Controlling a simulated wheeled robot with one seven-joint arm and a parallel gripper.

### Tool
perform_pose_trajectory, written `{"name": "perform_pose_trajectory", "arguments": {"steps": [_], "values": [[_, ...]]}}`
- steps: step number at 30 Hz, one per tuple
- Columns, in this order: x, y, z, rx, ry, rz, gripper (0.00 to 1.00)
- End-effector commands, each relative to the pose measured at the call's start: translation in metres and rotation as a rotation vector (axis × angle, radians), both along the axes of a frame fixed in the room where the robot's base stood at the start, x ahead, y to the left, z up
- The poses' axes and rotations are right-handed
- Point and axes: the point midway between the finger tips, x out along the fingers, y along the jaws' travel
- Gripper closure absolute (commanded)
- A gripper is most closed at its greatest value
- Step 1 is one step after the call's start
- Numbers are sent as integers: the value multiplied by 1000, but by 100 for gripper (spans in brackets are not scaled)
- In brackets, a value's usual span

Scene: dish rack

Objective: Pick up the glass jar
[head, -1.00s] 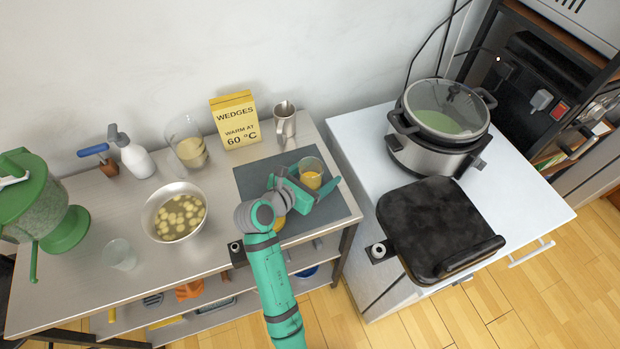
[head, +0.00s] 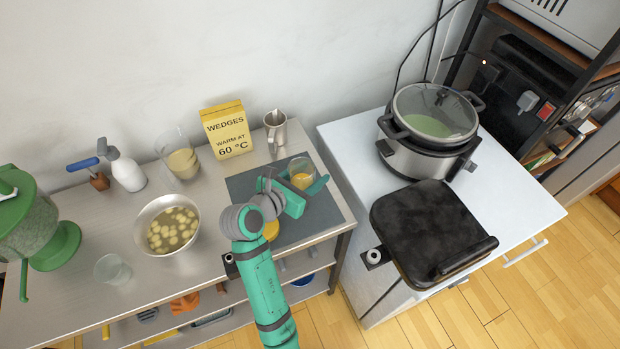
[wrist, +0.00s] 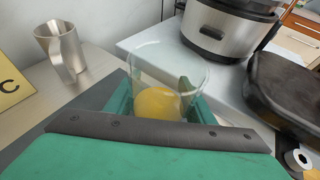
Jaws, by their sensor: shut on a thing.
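The glass jar (head: 302,171) is clear, with orange-yellow contents in its lower part. It is at the right part of the dark grey mat (head: 325,208). My green gripper (head: 302,183) is shut on it, with a finger on each side. In the wrist view the glass jar (wrist: 168,90) stands roughly upright between the fingers of my gripper (wrist: 162,108). The palm hides its lower front. I cannot tell whether its base touches the mat.
A yellow box (head: 226,130), a metal pitcher (head: 276,128) and a larger glass (head: 180,157) stand behind. A bowl (head: 166,222) and an empty glass (head: 112,269) are left. A pot (head: 428,125) and a black grill (head: 425,225) occupy the right counter. My arm partly hides an orange thing (head: 271,231).

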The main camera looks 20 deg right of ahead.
Motion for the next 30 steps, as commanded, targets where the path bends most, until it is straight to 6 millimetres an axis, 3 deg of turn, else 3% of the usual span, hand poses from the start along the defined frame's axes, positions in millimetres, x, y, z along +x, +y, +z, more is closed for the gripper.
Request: {"name": "perform_pose_trajectory", "arguments": {"steps": [6, 16, 21, 30], "values": [[-34, 24, 51, 1, -7, 2, 82], [-88, 63, 78, 1, -3, 3, 82], [-102, 71, 85, 0, -2, 1, 82], [-106, 74, 110, 1, -5, 0, 82]]}}
